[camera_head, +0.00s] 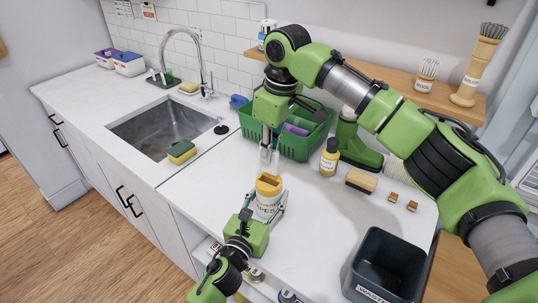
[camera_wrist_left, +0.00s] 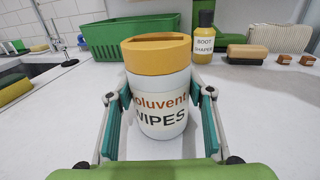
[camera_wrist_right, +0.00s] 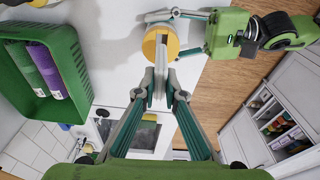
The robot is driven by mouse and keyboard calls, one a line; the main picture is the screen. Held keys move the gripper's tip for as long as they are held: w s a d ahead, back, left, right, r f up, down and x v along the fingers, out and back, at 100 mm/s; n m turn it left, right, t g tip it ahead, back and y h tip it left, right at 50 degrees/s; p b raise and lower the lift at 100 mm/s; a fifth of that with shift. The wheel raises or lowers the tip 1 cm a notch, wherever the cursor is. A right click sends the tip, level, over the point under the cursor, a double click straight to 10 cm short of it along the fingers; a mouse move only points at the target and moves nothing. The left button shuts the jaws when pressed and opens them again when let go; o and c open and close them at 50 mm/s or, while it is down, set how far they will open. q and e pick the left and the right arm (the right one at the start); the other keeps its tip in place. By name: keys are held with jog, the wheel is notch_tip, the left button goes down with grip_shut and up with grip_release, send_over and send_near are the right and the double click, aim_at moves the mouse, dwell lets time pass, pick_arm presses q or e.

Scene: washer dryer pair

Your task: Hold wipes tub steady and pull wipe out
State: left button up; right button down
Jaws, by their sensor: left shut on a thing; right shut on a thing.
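The wipes tub (camera_head: 266,205) stands upright on the white counter. It is white with a yellow lid, and in the left wrist view (camera_wrist_left: 160,95) its label and the dark slot in the lid show. My left gripper (camera_head: 268,209) is shut on the tub, one finger on each side. My right gripper (camera_head: 267,158) is above the lid, pointing down. It is shut on a thin pale wipe (camera_wrist_right: 161,62), seen edge-on at its fingertips in the right wrist view. No wipe shows in the slot in the left wrist view.
A green basket (camera_head: 296,144), a yellow boot shaper bottle (camera_head: 329,160) and a brush (camera_head: 361,181) stand behind the tub. A sink (camera_head: 170,128) with a sponge (camera_head: 181,152) is at the left. A dark waste bin (camera_head: 387,262) is at the right front.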

jog(key=shift+r, duration=1.9)
pick_arm(q)
jog(key=o, duration=1.3)
jog(key=shift+c, duration=0.2)
